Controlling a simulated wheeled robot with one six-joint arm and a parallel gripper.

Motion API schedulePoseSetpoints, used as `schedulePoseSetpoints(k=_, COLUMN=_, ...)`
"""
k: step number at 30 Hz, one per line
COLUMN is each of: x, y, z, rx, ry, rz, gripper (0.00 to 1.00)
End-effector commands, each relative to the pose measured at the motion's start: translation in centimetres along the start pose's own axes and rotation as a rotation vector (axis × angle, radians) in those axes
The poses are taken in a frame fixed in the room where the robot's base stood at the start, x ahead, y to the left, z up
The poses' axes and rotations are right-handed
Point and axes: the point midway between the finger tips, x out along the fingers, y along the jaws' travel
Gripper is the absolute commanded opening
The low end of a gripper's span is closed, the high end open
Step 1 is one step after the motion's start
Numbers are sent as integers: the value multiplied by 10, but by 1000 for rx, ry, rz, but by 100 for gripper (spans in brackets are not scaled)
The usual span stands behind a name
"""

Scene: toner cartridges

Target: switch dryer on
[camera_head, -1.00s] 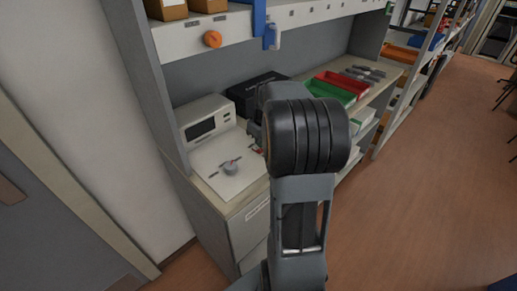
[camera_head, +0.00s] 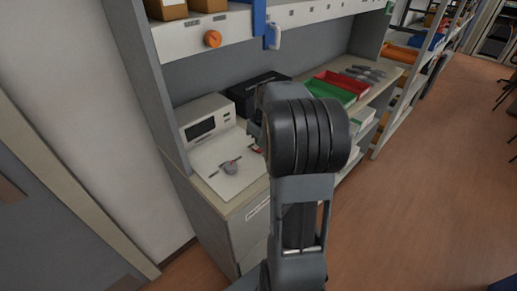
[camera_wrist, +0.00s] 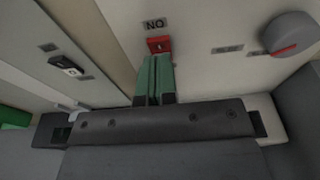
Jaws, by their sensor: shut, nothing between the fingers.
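The dryer is a white unit with a dark display (camera_head: 201,128) and a flat pale top (camera_head: 222,182) on the bench. Its grey round knob (camera_head: 231,168) has a red mark and shows at the upper right of the wrist view (camera_wrist: 289,33). A small red rocker switch (camera_wrist: 160,44) sits by a label that reads "NO" in the wrist view, apparently "ON" upside down. My gripper (camera_wrist: 156,60) is shut and empty, its green fingertips right at the switch's near edge. Whether they touch it, I cannot tell. In the head view my arm hides most of the gripper.
Another small switch (camera_wrist: 67,66) is on a separate panel at left in the wrist view. Behind my arm are a black box (camera_head: 252,92), a green tray (camera_head: 331,89) and a red tray (camera_head: 343,83). An orange knob (camera_head: 212,38) is on the shelf edge above.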

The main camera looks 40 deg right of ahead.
Motion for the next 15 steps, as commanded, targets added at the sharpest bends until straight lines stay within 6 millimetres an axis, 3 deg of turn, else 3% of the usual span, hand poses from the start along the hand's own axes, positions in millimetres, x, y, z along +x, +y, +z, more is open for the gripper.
schedulePoseSetpoints(k=15, x=8, y=0, z=1, rx=0, ry=-1, rz=-1, gripper=0)
